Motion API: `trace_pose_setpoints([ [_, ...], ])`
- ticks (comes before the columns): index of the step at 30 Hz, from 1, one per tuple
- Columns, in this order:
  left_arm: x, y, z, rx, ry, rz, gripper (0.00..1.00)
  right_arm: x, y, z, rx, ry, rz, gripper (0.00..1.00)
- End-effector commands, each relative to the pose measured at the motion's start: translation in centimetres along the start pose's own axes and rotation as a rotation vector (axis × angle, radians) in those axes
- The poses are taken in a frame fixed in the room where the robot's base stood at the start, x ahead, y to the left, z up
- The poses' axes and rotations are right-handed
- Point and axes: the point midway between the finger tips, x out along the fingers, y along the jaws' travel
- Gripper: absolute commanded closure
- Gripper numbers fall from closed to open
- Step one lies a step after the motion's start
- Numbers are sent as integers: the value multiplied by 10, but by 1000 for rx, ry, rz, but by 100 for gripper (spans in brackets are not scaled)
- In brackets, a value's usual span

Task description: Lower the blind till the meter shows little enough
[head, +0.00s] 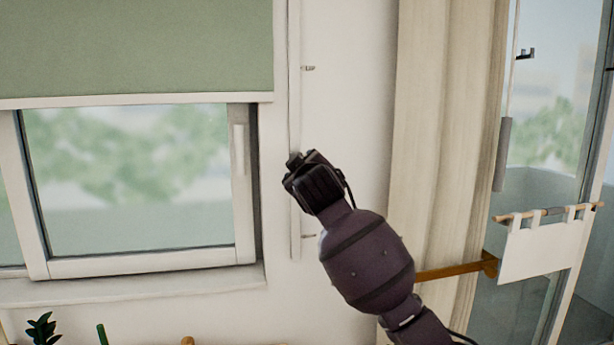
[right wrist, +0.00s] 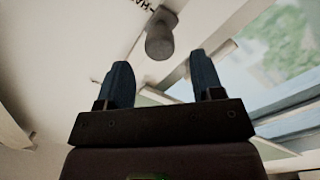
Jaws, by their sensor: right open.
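The green blind (head: 140,45) covers the upper part of the window, and its pale bottom bar (head: 140,101) hangs across the top of the glass. My right gripper (head: 297,160) is in front of the wall just right of the window frame. In the right wrist view its two blue fingers (right wrist: 162,72) are apart with nothing between them. A grey rounded cylinder (right wrist: 160,40) shows just beyond the fingertips; I cannot tell whether it is the blind's pull. I see no meter that I can make out. My left gripper is out of view.
A thin pale vertical strip (head: 294,80) runs beside the window. A beige curtain (head: 432,110) hangs to the right. A grey bar (head: 502,155) hangs on a cord by the glass door. A wooden rod (head: 455,271) stands out behind my forearm. A plant (head: 42,328) is at lower left.

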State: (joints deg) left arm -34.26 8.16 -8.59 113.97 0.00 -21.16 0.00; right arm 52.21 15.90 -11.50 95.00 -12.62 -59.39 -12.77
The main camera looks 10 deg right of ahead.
Motion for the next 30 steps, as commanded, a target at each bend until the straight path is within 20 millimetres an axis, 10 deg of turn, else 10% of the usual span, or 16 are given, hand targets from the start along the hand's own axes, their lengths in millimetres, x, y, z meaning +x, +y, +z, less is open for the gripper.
trace_pose_setpoints([
  [12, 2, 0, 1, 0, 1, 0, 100, -50, 0, 0, 0, 1, 0, 39],
  [30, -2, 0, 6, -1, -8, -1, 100, -58, -14, 23, 18, -35, -27, 39],
])
